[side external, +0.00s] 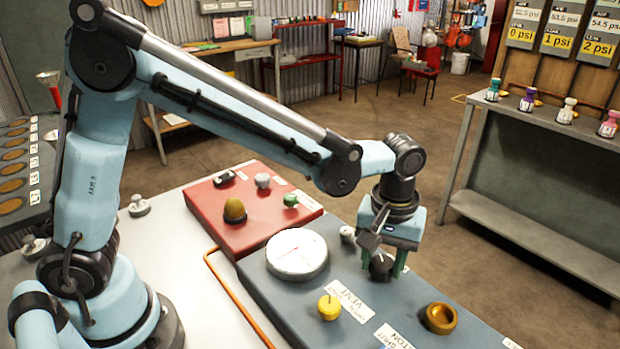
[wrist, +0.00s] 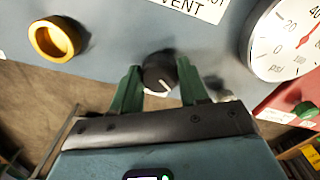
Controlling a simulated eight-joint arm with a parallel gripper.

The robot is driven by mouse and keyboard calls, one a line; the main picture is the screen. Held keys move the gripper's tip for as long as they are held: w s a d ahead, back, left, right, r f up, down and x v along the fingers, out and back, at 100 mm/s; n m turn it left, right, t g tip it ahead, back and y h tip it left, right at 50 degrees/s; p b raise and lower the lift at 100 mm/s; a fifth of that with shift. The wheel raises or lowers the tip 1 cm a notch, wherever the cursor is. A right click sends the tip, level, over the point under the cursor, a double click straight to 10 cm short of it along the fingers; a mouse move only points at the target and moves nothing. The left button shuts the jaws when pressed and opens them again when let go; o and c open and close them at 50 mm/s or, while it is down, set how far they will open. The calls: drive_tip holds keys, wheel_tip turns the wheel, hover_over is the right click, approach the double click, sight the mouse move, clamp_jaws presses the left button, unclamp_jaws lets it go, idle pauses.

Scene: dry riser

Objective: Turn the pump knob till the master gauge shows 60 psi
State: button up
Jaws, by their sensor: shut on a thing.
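The black pump knob (wrist: 160,74) with a white pointer line sits between the green fingers of my gripper (wrist: 158,86) in the wrist view. My gripper is shut on it. In the side view the knob (side external: 381,266) shows below my gripper (side external: 384,268) at the grey panel's far edge. The master gauge (side external: 297,254) is a white round dial on the grey panel, left of my gripper. In the wrist view the gauge (wrist: 291,40) is cut off by the frame edge; 20 and 40 show beside a red needle. I cannot read its exact value.
A yellow knob (side external: 328,307) and a brass ring (side external: 440,318) stand on the grey panel, near a VENT label (side external: 349,300). A red panel (side external: 255,232) with several knobs adjoins it. A copper pipe (side external: 238,298) runs along the left side.

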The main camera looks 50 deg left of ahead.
sight(382, 262)
drive_tip(key=shift+c, duration=0.7)
drive_tip(key=shift+m, duration=2.5)
drive_tip(key=o, duration=1.1)
drive_tip(key=shift+c, duration=0.2)
wheel_tip(382, 262, up, 12)
